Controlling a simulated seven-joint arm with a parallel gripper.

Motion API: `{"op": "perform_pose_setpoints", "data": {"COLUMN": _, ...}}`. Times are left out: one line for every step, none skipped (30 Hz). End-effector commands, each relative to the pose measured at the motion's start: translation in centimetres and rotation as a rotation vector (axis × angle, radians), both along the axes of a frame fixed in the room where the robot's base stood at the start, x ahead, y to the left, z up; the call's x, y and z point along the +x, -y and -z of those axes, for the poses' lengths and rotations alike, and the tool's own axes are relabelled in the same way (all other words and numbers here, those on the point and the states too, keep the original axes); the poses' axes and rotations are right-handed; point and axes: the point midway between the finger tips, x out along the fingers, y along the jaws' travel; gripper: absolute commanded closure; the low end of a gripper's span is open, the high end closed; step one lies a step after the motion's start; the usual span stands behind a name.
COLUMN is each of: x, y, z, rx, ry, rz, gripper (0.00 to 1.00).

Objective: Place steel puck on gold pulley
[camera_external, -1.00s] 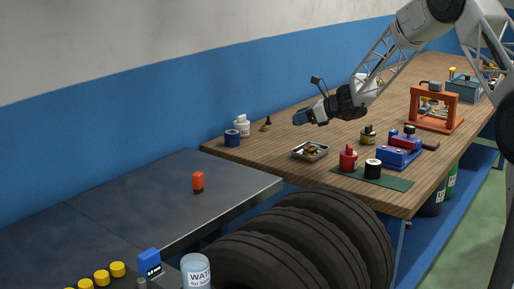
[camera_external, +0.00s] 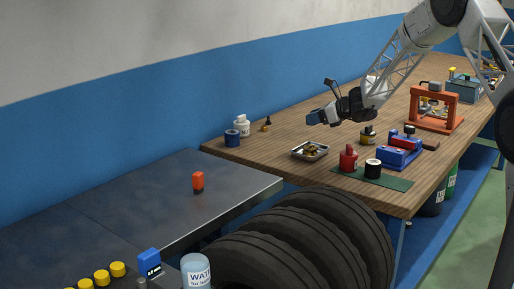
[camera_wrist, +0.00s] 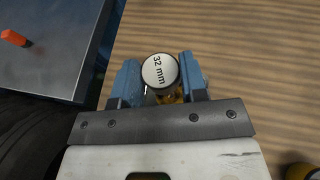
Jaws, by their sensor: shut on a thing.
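In the wrist view, a round puck (camera_wrist: 160,70) with a white top marked "32 mm" sits between the blue fingers of my gripper (camera_wrist: 158,78). The gripper is shut on it. In the external view my gripper (camera_external: 313,118) is above the wooden table, and the puck cannot be made out there. A metal tray (camera_external: 298,154) on the table holds a small gold-coloured part (camera_external: 312,150), which may be the gold pulley. In the wrist view, gold-coloured metal (camera_wrist: 172,96) shows partly behind the puck and fingers.
A red container (camera_external: 348,158) and a black cylinder with a white top (camera_external: 373,169) stand on a green mat (camera_external: 398,183). A blue fixture (camera_external: 399,154) and a yellow-and-black item (camera_external: 368,136) are nearby.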

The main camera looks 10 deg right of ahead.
Motion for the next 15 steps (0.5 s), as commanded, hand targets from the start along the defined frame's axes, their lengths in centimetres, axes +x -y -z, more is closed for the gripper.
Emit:
{"op": "perform_pose_setpoints", "data": {"x": 0.0, "y": 0.0, "z": 0.8, "rx": 0.0, "ry": -0.002, "rz": -0.001, "gripper": 0.9}}
{"op": "perform_pose_setpoints", "data": {"x": 0.0, "y": 0.0, "z": 1.3, "rx": 0.0, "ry": -0.002, "rz": -0.001, "gripper": 0.9}}
{"op": "perform_pose_setpoints", "data": {"x": 0.0, "y": 0.0, "z": 1.9, "rx": -0.001, "ry": -0.003, "rz": 0.0, "gripper": 0.9}}
{"op": "perform_pose_setpoints", "data": {"x": 0.0, "y": 0.0, "z": 2.3, "rx": 0.0, "ry": -0.003, "rz": -0.001, "gripper": 0.9}}
{"op": "perform_pose_setpoints", "data": {"x": 0.0, "y": 0.0, "z": 2.7, "rx": -0.001, "ry": -0.003, "rz": 0.0, "gripper": 0.9}}
{"op": "perform_pose_setpoints", "data": {"x": 0.0, "y": 0.0, "z": 3.2, "rx": 0.0, "ry": -0.002, "rz": -0.001, "gripper": 0.9}}
{"op": "perform_pose_setpoints", "data": {"x": 0.0, "y": 0.0, "z": 3.4, "rx": 0.0, "ry": -0.002, "rz": -0.001, "gripper": 0.9}}
{"op": "perform_pose_setpoints", "data": {"x": 0.0, "y": 0.0, "z": 3.7, "rx": 0.0, "ry": -0.002, "rz": -0.001, "gripper": 0.9}}
{"op": "perform_pose_setpoints", "data": {"x": 0.0, "y": 0.0, "z": 3.9, "rx": 0.001, "ry": -0.001, "rz": -0.001, "gripper": 0.9}}
{"op": "perform_pose_setpoints", "data": {"x": 0.0, "y": 0.0, "z": 4.1, "rx": 0.0, "ry": 0.0, "rz": -0.001, "gripper": 0.9}}
{"op": "perform_pose_setpoints", "data": {"x": 0.0, "y": 0.0, "z": 4.2, "rx": 0.0, "ry": 0.0, "rz": -0.001, "gripper": 0.9}}
{"op": "perform_pose_setpoints", "data": {"x": 0.0, "y": 0.0, "z": 4.3, "rx": 0.0, "ry": 0.0, "rz": -0.001, "gripper": 0.9}}
{"op": "perform_pose_setpoints", "data": {"x": 0.0, "y": 0.0, "z": 4.3, "rx": 0.0, "ry": 0.001, "rz": 0.0, "gripper": 0.9}}
{"op": "perform_pose_setpoints", "data": {"x": 0.0, "y": 0.0, "z": 4.3, "rx": 0.0, "ry": 0.001, "rz": 0.0, "gripper": 0.9}}
{"op": "perform_pose_setpoints", "data": {"x": 0.0, "y": 0.0, "z": 4.3, "rx": 0.0, "ry": 0.001, "rz": 0.0, "gripper": 0.9}}
